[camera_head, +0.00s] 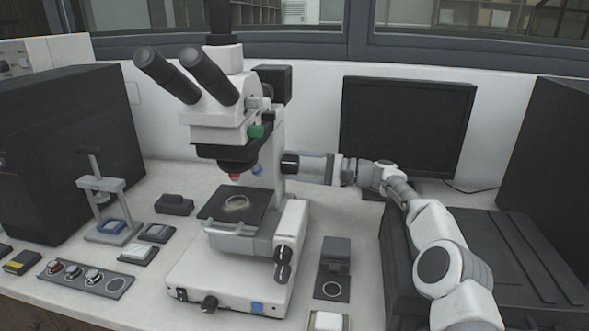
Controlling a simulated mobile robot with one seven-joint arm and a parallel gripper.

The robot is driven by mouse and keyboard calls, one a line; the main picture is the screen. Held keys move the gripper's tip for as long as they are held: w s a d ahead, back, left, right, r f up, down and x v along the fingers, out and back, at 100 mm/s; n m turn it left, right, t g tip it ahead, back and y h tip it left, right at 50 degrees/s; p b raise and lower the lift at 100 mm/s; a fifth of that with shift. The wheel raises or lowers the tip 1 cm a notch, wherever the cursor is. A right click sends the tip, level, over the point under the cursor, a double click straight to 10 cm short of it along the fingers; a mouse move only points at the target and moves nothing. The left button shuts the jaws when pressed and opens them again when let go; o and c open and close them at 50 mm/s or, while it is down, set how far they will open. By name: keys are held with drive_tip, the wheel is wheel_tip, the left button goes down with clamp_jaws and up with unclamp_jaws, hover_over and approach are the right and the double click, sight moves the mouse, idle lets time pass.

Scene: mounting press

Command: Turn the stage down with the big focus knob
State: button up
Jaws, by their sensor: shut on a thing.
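The white microscope (239,131) stands in the middle of the bench. Its dark stage (218,203) carries a small pale round piece (237,203). The big focus knob (284,253) is dark and sits low on the right side of the base, with another dark knob (283,272) just below it. My gripper (291,163) comes in from the right, beside the microscope's column and well above the focus knob in the picture. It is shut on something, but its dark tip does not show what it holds. I cannot tell whether it touches the column.
A black monitor (408,126) stands behind my arm, and dark equipment (500,262) fills the right. A small press (103,205) and a row of knobs on a panel (87,278) are at left. A dark block (335,250) stands right of the microscope base.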

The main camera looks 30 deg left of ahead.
drive_tip(key=n, duration=0.5)
drive_tip(key=shift+n, duration=0.4)
drive_tip(key=n, duration=0.5)
drive_tip(key=shift+g, duration=0.3)
drive_tip(key=o, duration=1.4)
drive_tip(key=shift+w, duration=0.1)
